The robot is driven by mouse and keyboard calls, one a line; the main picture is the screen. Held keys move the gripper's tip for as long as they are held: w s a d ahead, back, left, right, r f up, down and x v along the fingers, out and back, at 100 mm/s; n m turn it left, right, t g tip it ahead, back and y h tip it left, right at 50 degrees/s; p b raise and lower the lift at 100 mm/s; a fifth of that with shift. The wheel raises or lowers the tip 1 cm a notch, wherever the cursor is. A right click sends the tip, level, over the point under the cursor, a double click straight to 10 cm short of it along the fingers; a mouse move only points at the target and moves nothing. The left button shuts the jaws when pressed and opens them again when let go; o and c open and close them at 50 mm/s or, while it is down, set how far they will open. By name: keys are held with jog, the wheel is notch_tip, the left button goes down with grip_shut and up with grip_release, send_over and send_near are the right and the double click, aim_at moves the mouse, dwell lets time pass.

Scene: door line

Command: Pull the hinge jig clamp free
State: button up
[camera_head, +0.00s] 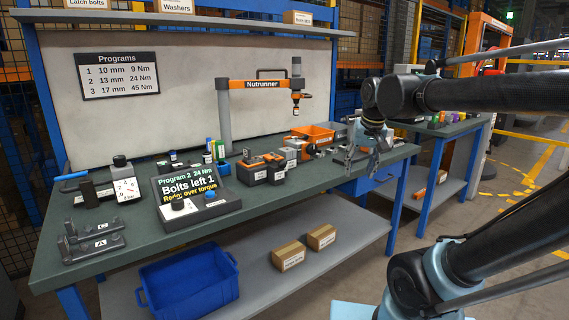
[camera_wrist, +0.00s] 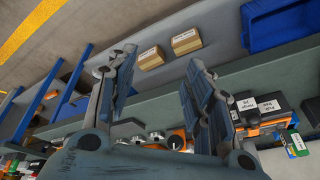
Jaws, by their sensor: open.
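My gripper (camera_head: 362,158) is open and empty over the right end of the green workbench (camera_head: 225,238). In the wrist view its two blue-grey fingers (camera_wrist: 162,60) are spread apart, with the bench edge and lower shelf behind them. A small grey and orange device (camera_head: 309,151) on the bench, left of my gripper, may be the hinge jig clamp; I cannot tell for sure. In the wrist view, silver round parts with orange (camera_wrist: 155,138) show low between the fingers, partly hidden by the gripper. My gripper appears apart from them.
An orange bin (camera_head: 313,133), orange and black labelled blocks (camera_head: 251,170) and the Nutrunner stand (camera_head: 224,115) are on the bench. A display reading "Bolts left 1" (camera_head: 188,190) stands further left. Below are two cartons (camera_head: 289,256) and a blue crate (camera_head: 190,285).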

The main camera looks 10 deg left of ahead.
jog(key=w+a+r+y, duration=0.1)
jog(key=w+a+r, duration=0.1)
jog(key=a+r, duration=0.3)
jog(key=w+a+r, duration=0.2)
jog(key=a, duration=0.5)
jog(key=n, duration=0.1)
send_near(283, 161)
jog(key=shift+y, duration=0.4)
jog(key=x, duration=1)
jog(key=shift+w+d+f, duration=0.1)
jog(key=shift+d, duration=0.25)
